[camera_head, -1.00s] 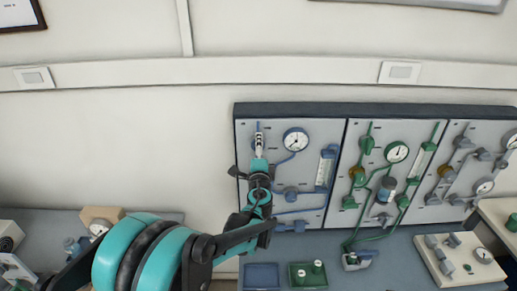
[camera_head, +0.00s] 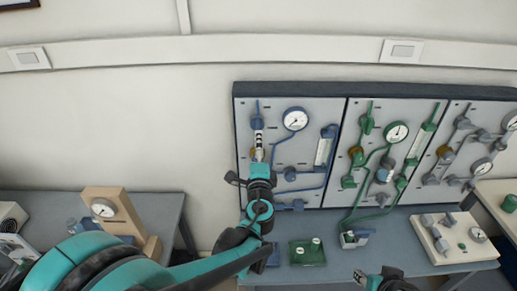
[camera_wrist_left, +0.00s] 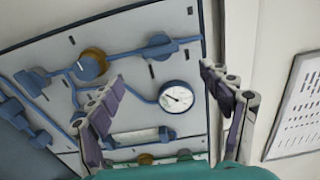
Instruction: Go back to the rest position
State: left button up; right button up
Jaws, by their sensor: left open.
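My left gripper (camera_head: 258,146) is raised upright in front of the left panel with blue piping (camera_head: 310,160). In the left wrist view its two fingers (camera_wrist_left: 160,80) are spread wide with nothing between them. The white dial gauge (camera_wrist_left: 176,96) of that panel shows behind the gap, apart from the fingers. In the head view this gauge (camera_head: 295,119) is right of the gripper. A dark and teal part of my right arm (camera_head: 385,281) shows at the bottom edge; its fingers are not visible.
A green-piped panel (camera_head: 390,150) adjoins at the right. Below stand a green tray (camera_head: 307,262) and a pale block with a gauge (camera_head: 455,235) on the grey bench (camera_head: 345,275). A wooden gauge stand (camera_head: 115,212) is at left. The wall between is bare.

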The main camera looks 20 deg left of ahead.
pick_arm(q)
jog(key=s+a+f+n+g+b, duration=0.7)
jog(key=s+f+n, duration=0.3)
jog(key=s+f, duration=0.35)
jog(key=s+d+f+n+g+h+b, duration=0.3)
jog(key=s+d+f+n+h+b, duration=0.1)
jog(key=s+f, duration=0.6)
jog(key=s+d+n+h, duration=0.1)
jog(key=s+d, duration=0.1)
jog(key=shift+s+d+b, duration=0.35)
jog(key=shift+b, duration=0.05)
